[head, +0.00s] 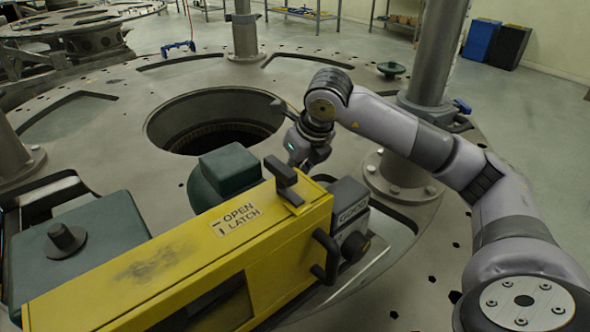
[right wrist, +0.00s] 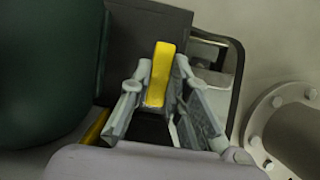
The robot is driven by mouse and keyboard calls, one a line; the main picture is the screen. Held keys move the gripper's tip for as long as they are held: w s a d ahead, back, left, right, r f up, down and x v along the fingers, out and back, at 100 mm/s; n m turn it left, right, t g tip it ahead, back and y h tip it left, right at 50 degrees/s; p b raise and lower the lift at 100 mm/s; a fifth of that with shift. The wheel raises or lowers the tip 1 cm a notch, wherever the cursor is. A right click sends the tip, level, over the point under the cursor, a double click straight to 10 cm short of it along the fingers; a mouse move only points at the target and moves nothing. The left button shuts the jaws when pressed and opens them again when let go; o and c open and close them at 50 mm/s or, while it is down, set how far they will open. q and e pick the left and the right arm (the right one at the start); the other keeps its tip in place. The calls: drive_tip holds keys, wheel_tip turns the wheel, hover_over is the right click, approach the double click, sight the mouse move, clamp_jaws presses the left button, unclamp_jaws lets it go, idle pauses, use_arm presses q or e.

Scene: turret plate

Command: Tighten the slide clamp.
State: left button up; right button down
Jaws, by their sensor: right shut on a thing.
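A yellow handle (right wrist: 160,72) stands between the fingers of my right gripper (right wrist: 159,66) in the right wrist view. I take it to be part of the slide clamp. The fingers are shut on it, one on each side. In the head view my right gripper (head: 308,145) points down behind the far end of a long yellow housing (head: 180,262) marked "OPEN LATCH". Its fingertips and the yellow handle are hidden there. A dark grey block (head: 348,192) is at the housing's end, with a black knob (head: 355,246). My left gripper is not in view.
A dark T-shaped bar (head: 285,175) rises from the housing's top. A dark green rounded body (head: 228,168) stands beside the housing, close left in the right wrist view (right wrist: 45,70). A round opening (head: 217,118) lies behind. A flanged post (head: 398,178) stands to the right.

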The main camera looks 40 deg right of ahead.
drive_tip(key=c, duration=1.5)
unclamp_jaws()
drive_tip(key=v, duration=1.2)
